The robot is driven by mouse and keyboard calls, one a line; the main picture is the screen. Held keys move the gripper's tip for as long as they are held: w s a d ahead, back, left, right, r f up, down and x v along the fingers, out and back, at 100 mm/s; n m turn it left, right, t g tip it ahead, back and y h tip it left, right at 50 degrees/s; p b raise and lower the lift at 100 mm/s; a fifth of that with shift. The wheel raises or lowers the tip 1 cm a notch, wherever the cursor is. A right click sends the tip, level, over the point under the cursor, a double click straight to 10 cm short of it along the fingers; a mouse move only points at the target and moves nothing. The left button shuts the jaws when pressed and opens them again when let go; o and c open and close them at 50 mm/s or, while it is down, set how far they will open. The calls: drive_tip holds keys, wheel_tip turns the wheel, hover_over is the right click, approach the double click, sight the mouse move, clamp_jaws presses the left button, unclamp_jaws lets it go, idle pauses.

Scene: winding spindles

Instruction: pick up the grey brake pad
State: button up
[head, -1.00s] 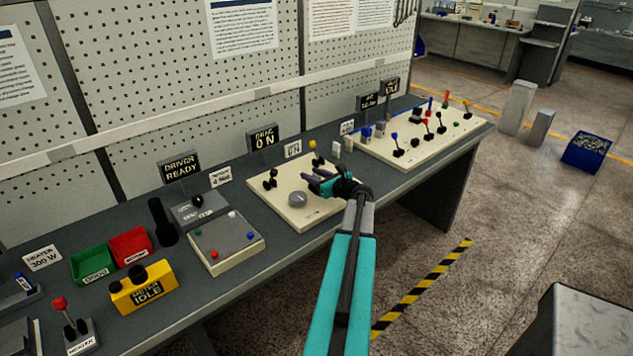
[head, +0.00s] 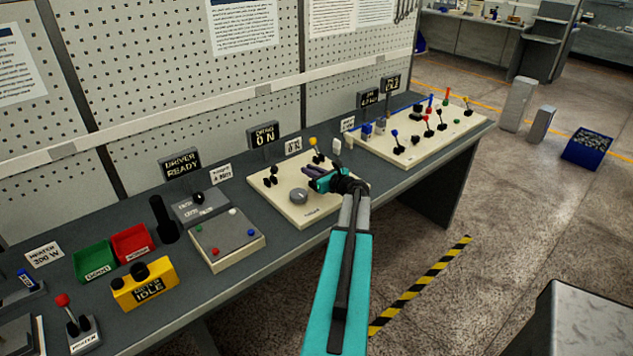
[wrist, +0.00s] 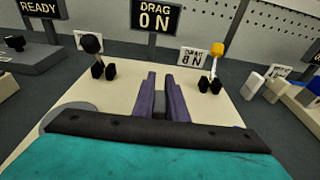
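My gripper (head: 308,172) is over the back part of a cream board on the bench, with its purple fingers pointing away from my arm. In the wrist view the fingers (wrist: 163,90) are close together, and a small grey block, which I take for the grey brake pad (wrist: 160,104), fills the narrow gap between them. The gripper looks shut on it. The pad's lower part is hidden by the gripper body, and I cannot make it out in the head view. Whether it still touches the board is not clear.
The DRAG ON display (wrist: 156,17) stands behind. Small pale blocks (wrist: 252,84) are farther right.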

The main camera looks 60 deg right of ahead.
drive_tip(key=shift+r, duration=0.15)
clamp_jaws()
drive_tip(key=shift+r+b, duration=0.6)
drive_tip(key=shift+r, duration=0.5)
drive_tip(key=s+a+r+b, duration=0.2)
drive_tip(key=s+a+b, duration=0.2)
drive_tip(key=s+a, duration=0.6)
drive_tip(key=shift+s+a+r, duration=0.25)
drive_tip(key=shift+s+a, duration=0.1)
drive_tip(key=shift+a, duration=0.6)
drive_tip(key=shift+s, duration=0.1)
